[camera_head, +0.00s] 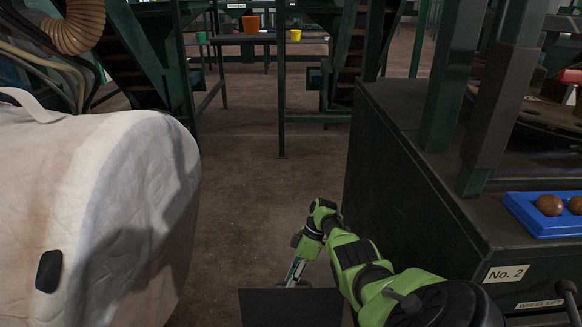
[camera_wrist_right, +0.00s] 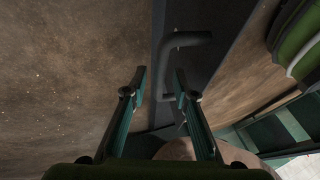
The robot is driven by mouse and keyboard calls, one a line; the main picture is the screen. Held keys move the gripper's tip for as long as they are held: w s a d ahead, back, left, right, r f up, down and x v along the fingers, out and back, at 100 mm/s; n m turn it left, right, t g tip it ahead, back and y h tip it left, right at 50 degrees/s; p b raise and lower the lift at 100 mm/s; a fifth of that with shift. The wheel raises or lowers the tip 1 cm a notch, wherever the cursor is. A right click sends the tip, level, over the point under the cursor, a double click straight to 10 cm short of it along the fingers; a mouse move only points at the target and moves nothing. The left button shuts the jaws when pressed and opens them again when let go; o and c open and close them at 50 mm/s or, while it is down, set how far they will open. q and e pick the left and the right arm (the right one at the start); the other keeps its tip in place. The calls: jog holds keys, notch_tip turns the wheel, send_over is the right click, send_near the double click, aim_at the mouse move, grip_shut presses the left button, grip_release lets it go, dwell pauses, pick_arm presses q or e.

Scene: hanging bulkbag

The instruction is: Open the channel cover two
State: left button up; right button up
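My right gripper (camera_head: 294,272) is low over the floor in the head view, partly hidden by a dark flat plate in front of it. In the right wrist view, its two fingers (camera_wrist_right: 160,72) are apart with nothing held. A dark bent handle (camera_wrist_right: 190,38) stands on a dark strip (camera_wrist_right: 215,65) just ahead of the fingertips. Its near end appears between or close to the fingers; I cannot tell whether they touch. The strip may be the channel cover; no label shows on it. My left gripper is not in view.
A dark cabinet (camera_head: 395,180) stands on the right, with a "No. 2" label (camera_head: 506,273) and a blue tray (camera_head: 545,222) of brown balls on top. A large white bag (camera_head: 110,210) hangs on the left. Brown floor (camera_head: 245,150) lies open between them.

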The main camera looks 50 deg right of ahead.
jog(key=v, duration=1.2)
dwell(0.3)
